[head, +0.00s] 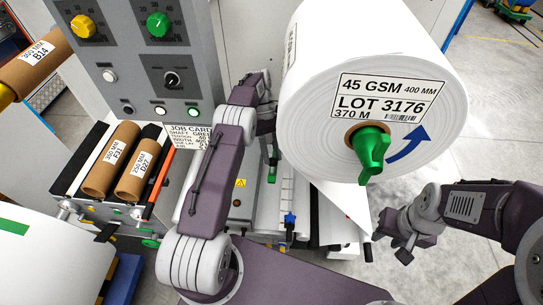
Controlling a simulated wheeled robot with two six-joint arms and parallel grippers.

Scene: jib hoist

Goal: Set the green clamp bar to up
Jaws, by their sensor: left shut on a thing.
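My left gripper (270,153) points down beside the left of the large white roll and is shut on a slim green handle (271,173). I take this handle for the green clamp bar; its upper end is hidden by the gripper, so its exact setting is hard to tell. A larger green winged knob (371,152) sits in the core of the white roll (310,100); no gripper touches it. My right gripper (388,252) is at the lower right, below the roll, open and empty, apart from everything.
A grey control panel (143,50) with knobs and buttons stands at the upper left. Brown cores (110,160) lie in a rack below it. A job card (190,136) is partly hidden by my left arm. Open floor (490,110) lies to the right.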

